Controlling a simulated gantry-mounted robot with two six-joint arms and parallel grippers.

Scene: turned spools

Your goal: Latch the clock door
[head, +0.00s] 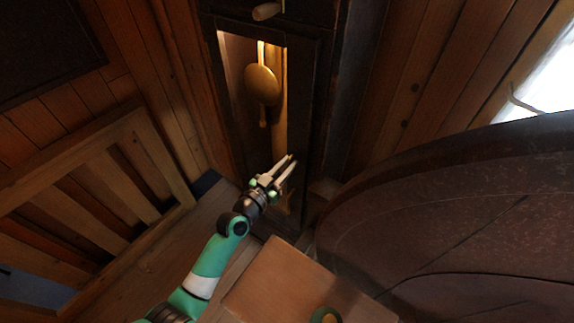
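The tall dark clock case stands at the top middle of the head view. Its dark-framed door (306,95) has a lit opening, with a round brass pendulum (261,86) behind it. I cannot tell whether the door is fully closed. A pale wooden turned knob (267,11) sticks out near the top of the picture; whether it is the latch is unclear. My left gripper (293,160) is in front of the lower part of the case, well below the knob. Its two fingers are apart, with nothing seen between them. My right gripper is out of view.
A wooden box-like surface (285,278) is at the bottom middle. A large dark round-edged piece (450,220) fills the right. A wooden slatted railing (95,185) stands at the left. Some floor shows between railing and clock.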

